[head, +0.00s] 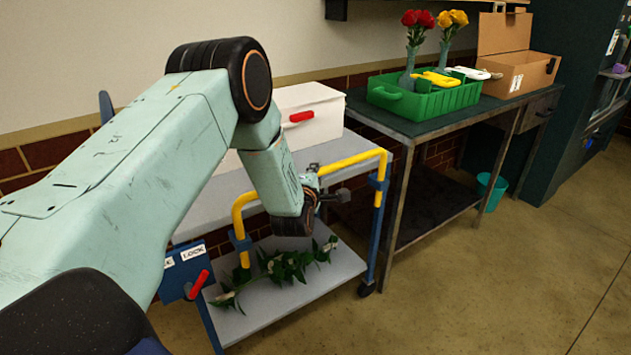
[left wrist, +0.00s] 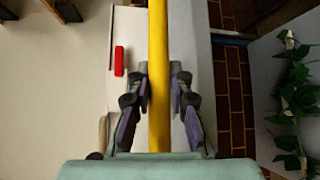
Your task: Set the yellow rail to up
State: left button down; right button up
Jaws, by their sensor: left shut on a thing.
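The yellow rail (head: 352,160) is a bent bar along the near side of a cart, with its ends at blue posts (head: 377,190). Its crossbar stands above the cart's top shelf at the right end; its middle is hidden behind my arm. My left gripper (head: 316,188) is at the crossbar. In the left wrist view the rail (left wrist: 158,30) runs straight between the two fingers of my left gripper (left wrist: 160,75), which is shut on it. My right gripper is not in view.
A red lever (head: 199,285) sits on a blue box under a LOCK label (head: 193,252). White flowers with green leaves (head: 285,265) lie on the cart's lower shelf (head: 250,313). A white box (head: 312,118) with a red handle stands on top. A dark table (head: 425,122) stands right.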

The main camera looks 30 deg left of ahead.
pick_arm(q)
notch_tip(320, 180, up, 6)
jog(key=p, duration=0.2)
jog(key=shift+w+r+p, duration=0.1)
jog(key=shift+r+p, duration=0.1)
jog(key=shift+p, duration=0.2)
jog(key=shift+w, duration=0.1)
jog(key=c, duration=1.3)
grip_release()
jog(key=shift+r, duration=0.1)
jog(key=shift+o, duration=0.5)
jog(key=shift+f, duration=0.2)
jog(key=shift+s, duration=0.25)
